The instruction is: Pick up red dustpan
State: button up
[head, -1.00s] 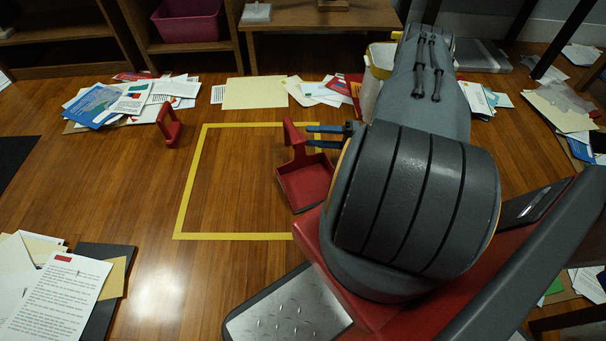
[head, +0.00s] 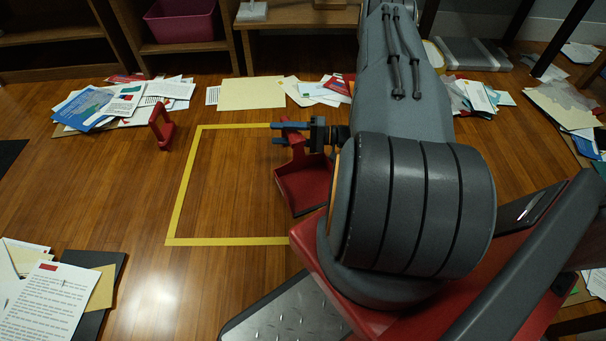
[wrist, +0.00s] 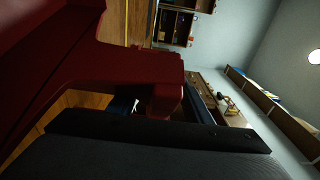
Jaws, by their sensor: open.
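The red dustpan (head: 303,187) lies on the wooden floor at the right side of the yellow floor outline, its handle standing up at the back. My gripper (head: 280,132) is open at the handle, its fingers pointing left in the head view. In the wrist view the red dustpan (wrist: 140,72) is very close, and its handle appears to lie between my fingers. The fingers partly hide the handle in the head view. I cannot tell whether they touch it.
Another red object (head: 162,127) stands on the floor left of the yellow outline (head: 185,190). Papers (head: 125,102) lie along the back and front left (head: 45,300). A pink bin (head: 182,20) sits on a shelf. The floor inside the outline is mostly clear.

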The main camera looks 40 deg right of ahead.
grip_shut()
dwell(0.3)
